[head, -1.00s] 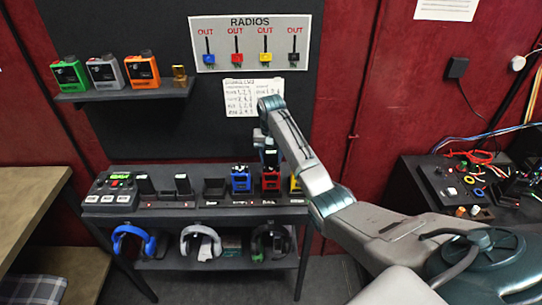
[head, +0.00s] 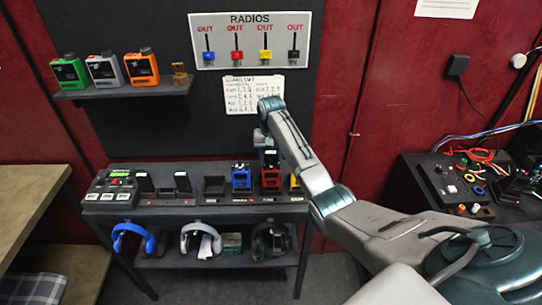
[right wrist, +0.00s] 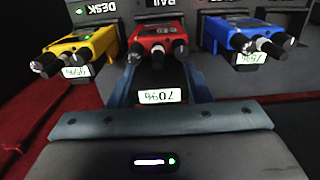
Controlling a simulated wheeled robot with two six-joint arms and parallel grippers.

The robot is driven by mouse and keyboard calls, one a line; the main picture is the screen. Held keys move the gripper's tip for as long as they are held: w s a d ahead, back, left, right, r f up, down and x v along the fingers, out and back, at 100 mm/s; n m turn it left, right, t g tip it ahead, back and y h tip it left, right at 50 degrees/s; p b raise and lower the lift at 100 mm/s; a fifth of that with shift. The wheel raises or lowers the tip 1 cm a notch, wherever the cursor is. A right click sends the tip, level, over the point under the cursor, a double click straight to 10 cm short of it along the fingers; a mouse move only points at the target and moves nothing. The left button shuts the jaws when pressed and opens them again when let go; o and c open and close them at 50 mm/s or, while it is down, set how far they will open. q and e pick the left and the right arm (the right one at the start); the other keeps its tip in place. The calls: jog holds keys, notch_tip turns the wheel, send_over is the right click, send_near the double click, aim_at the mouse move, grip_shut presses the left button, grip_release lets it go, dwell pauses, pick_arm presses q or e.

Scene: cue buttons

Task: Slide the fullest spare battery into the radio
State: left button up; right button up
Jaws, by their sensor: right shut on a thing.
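The red radio (head: 270,180) stands in the rack on the black shelf, between the blue radio (head: 241,179) and the yellow radio (head: 295,184). My right gripper (head: 268,150) is just above the red radio. In the right wrist view it (right wrist: 155,82) is shut on a dark battery (right wrist: 159,96) whose upside-down label seems to read 70%. The battery is at the red radio (right wrist: 157,40); how deep it sits is hidden. Two spare batteries (head: 145,183) (head: 182,182) stand in slots to the left. The slot beside them (head: 214,186) looks empty. My left gripper is out of view.
A tester-like box with a green display (head: 118,185) stands at the shelf's left end. Green, grey and orange devices (head: 104,70) stand on the wall shelf. A cluttered bench (head: 470,190) is on the right.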

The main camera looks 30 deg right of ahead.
aim_at(271, 151)
jog(key=shift+f+b, duration=0.6)
jog(key=shift+f, duration=1.85)
jog(key=shift+s, duration=0.1)
jog(key=o, duration=1.1)
notch_tip(271, 151, up, 8)
jog(key=b, duration=0.3)
jog(key=shift+r, duration=0.15)
jog(key=shift+r+p, duration=0.7)
jog(key=shift+r, duration=0.2)
jog(key=shift+r+p, duration=0.3)
jog(key=shift+r, duration=0.2)
